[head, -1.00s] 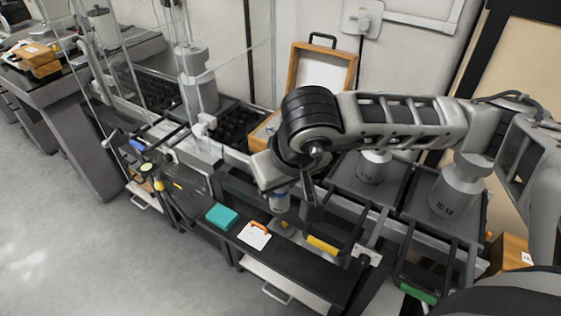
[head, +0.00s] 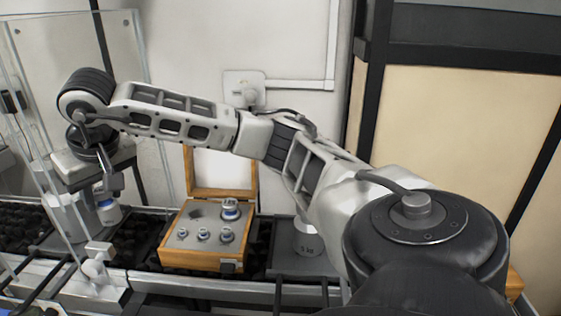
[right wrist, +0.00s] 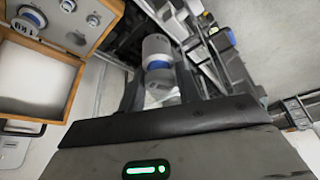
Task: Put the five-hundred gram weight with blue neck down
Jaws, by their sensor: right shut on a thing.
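My right gripper (head: 106,188) is shut on the weight with the blue neck (head: 108,212), a small grey metal cylinder, and holds it upright left of the open wooden case. In the right wrist view the same weight (right wrist: 157,72) sits between the fingers, its blue band showing. The head view does not make clear whether its base touches anything. The wooden case (head: 172,248) holds several silver weights with blue necks, the largest (head: 230,209) at the back right. A round hole (head: 196,213) at its back left is empty. My left gripper is not in view.
A 5 kg weight (head: 308,240) stands right of the case, partly behind my arm. Dark bumpy trays lie around the case. A metal rail (head: 200,283) runs along the front.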

